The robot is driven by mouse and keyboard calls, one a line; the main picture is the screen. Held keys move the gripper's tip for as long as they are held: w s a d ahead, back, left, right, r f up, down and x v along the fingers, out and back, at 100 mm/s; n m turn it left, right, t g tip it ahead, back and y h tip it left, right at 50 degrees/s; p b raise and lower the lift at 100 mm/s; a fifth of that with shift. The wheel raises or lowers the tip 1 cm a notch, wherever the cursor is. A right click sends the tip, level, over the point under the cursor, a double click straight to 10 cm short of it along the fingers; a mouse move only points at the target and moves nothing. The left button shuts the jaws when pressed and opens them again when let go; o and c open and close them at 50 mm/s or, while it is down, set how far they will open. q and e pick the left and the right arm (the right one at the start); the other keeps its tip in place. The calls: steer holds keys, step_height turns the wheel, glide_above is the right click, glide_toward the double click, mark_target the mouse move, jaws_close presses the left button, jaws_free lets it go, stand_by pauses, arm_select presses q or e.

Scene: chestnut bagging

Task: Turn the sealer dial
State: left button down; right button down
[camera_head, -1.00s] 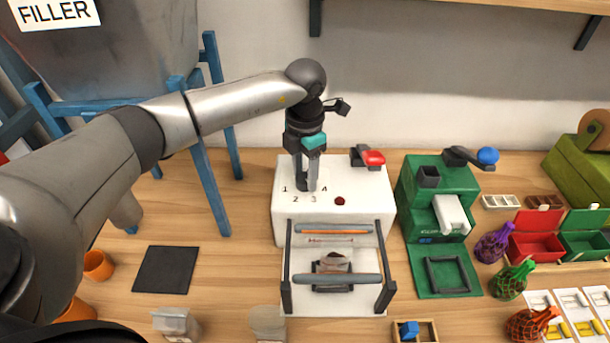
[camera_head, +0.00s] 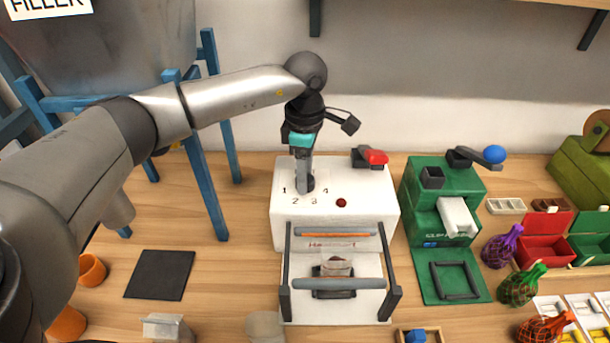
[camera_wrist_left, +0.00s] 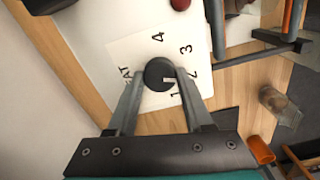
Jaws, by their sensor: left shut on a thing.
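The white sealer (camera_head: 380,205) stands on the table, with the numbers 1 to 4 printed on its top. Its dark round dial (camera_wrist_left: 156,70) is between the fingers of my left gripper (camera_wrist_left: 160,82). The fingers are shut on it from both sides. In the head view the left gripper (camera_head: 305,186) reaches down onto the sealer top and mostly hides the dial. In the left wrist view the dial's white mark points between 1 and 2. My right gripper is not in view.
A red button (camera_head: 341,202) and a red-ended lever (camera_head: 375,157) are on the sealer top. A clear bag (camera_head: 337,266) lies under the sealer's front bar (camera_head: 338,283). The green machine (camera_head: 440,200) stands to the right. A black mat (camera_head: 160,274) lies left.

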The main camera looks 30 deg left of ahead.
arm_select(q)
steer(key=shift+r+m, duration=0.1)
steer(key=shift+m, duration=0.5)
steer(key=shift+c, duration=1.5)
jaws_free()
step_height(320, 180, up, 15)
steer(key=shift+p, duration=0.45)
